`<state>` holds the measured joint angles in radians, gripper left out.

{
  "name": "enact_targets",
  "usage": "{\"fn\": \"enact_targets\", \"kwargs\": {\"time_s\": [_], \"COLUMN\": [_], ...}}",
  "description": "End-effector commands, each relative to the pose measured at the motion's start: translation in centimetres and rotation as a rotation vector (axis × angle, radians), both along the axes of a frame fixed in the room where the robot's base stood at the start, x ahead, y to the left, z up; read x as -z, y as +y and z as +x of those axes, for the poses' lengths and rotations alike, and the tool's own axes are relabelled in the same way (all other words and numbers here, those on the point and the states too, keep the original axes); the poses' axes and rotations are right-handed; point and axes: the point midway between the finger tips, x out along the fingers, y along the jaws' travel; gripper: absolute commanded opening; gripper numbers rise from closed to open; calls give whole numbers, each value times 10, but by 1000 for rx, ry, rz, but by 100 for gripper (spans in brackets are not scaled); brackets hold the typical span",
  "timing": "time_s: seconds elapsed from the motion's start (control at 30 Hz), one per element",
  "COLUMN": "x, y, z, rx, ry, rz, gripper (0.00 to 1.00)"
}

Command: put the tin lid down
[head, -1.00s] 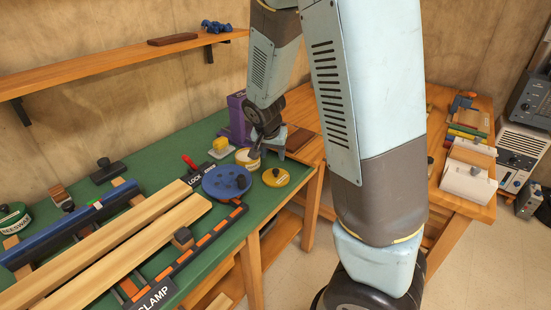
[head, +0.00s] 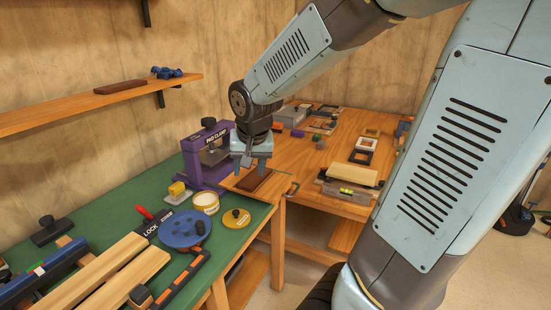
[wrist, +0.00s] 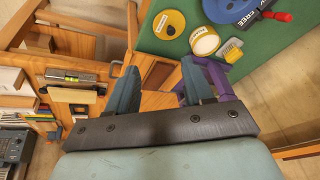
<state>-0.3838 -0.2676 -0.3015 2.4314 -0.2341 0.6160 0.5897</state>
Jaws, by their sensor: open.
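The tin lid, a yellow disc with a dark knob (head: 236,218), lies flat on the green bench top near its front edge. It also shows in the wrist view (wrist: 170,24). The open tin with a pale inside (head: 206,201) stands beside it, apart from the lid; it also shows in the wrist view (wrist: 204,42). My gripper (head: 252,166) is open and empty, right of and beyond the lid, above a wooden board (head: 228,182) with a dark brown block (head: 251,183). In the wrist view, my gripper's fingers (wrist: 158,86) are spread.
A purple clamp (head: 195,165) stands close left of my gripper. A wooden table (head: 330,165) with several small items is behind. A shelf (head: 60,112) is on the wall.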

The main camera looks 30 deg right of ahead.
Motion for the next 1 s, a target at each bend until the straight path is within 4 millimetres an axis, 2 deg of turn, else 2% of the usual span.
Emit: {"fn": "enact_targets", "kwargs": {"time_s": [0.1,0.3,0.5,0.6,0.77,1.0], "x": [-25,-58,-82,-88,-92,-92], "y": [-5,-6,-1,2,-2,-1], "z": [-26,-72,-116,-131,-145,-146], "rx": [-52,-152,-248,-284,-314,-321], "ry": [-27,-67,-104,-115,-121,-121], "rz": [1,-22,-69,-92,-112,-116], "gripper": [51,51,51,51,51,51]}}
